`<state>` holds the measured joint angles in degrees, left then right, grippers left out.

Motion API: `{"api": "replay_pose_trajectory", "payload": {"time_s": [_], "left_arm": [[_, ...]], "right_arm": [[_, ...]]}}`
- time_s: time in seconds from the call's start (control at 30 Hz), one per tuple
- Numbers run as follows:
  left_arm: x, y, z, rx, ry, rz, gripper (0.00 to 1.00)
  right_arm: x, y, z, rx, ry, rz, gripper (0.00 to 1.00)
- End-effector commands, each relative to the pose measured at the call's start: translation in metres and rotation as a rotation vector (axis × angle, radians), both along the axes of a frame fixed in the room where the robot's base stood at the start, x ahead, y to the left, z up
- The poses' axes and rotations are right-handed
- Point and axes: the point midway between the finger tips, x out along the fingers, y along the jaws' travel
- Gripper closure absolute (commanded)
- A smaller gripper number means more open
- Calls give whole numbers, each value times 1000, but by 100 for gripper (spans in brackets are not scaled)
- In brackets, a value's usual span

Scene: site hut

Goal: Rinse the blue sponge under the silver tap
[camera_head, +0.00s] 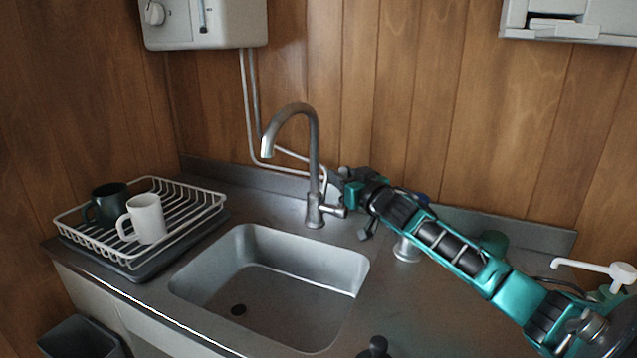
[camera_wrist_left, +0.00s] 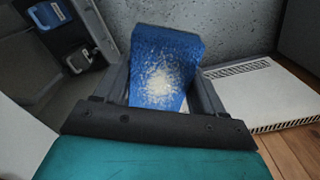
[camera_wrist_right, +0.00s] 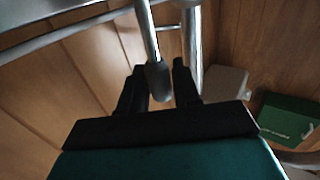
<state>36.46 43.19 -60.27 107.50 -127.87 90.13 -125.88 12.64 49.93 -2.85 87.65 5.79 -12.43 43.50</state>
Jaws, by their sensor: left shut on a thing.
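The blue sponge (camera_wrist_left: 165,62) shows in the left wrist view, with a pale whitish patch on its face. My left gripper (camera_wrist_left: 165,85) is shut on it, and this arm is out of the head view. The silver tap (camera_head: 314,150) stands behind the sink (camera_head: 345,262), its curved spout over the basin. No water stream shows. My right gripper (camera_head: 348,190) is beside the tap's base, close to its side lever (camera_head: 334,211). In the right wrist view its fingers (camera_wrist_right: 160,82) are apart with a metal rod of the tap showing between them; I cannot tell whether they touch it.
Left of the sink, a white dish rack (camera_head: 190,210) holds a dark mug (camera_head: 110,203) and a white mug (camera_head: 147,217). A white-nozzled dispenser (camera_head: 600,270) is at the right. In the left wrist view a white slatted panel (camera_wrist_left: 265,92) stands by a grey wall.

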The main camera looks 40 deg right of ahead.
Motion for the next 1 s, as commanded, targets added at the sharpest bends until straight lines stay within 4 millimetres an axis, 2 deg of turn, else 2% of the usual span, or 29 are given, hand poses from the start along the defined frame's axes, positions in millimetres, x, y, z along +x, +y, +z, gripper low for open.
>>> {"api": "replay_pose_trajectory", "payload": {"time_s": [0.03,0.3,0.63,0.8,1.0], "left_arm": [[0,0,0,0,0,0,59],[0,0,0,0,0,0,59],[0,0,0,0,0,0,59],[0,0,-14,0,0,0,59],[0,0,-15,0,0,0,59]], "right_arm": [[0,0,0,0,0,0,73],[0,0,0,0,0,0,99],[0,0,-1,0,-1,1,100],[-3,9,-5,-73,-45,3,100],[-5,11,0,-119,-65,-1,100]]}}
